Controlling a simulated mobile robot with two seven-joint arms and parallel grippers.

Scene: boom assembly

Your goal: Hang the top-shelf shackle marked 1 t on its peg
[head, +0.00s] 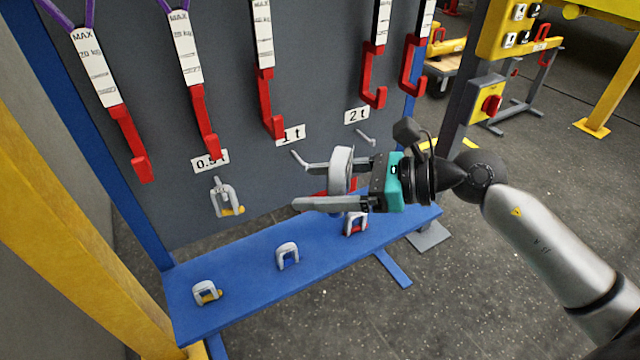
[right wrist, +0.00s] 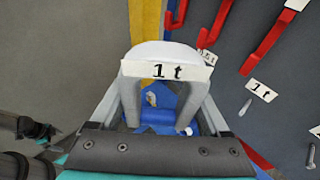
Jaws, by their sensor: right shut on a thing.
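My right gripper (head: 316,186) is shut on a pale grey shackle (head: 341,160), held in front of the board, right of the 1 t peg (head: 299,160). In the right wrist view the shackle (right wrist: 168,52) sits between the fingers, with a "1 t" label on its top facing the camera. The bare 1 t peg also shows in the right wrist view (right wrist: 245,107), below and left of its "1 t" sign (right wrist: 262,90). The shackle and the peg look apart.
A shackle (head: 227,198) hangs on the 0.5 t peg. The 2 t peg (head: 366,138) is bare. Several shackles stand on the blue shelf (head: 250,300) below. Red hooks (head: 270,105) hang on straps above the pegs. A yellow post (head: 70,250) is at left.

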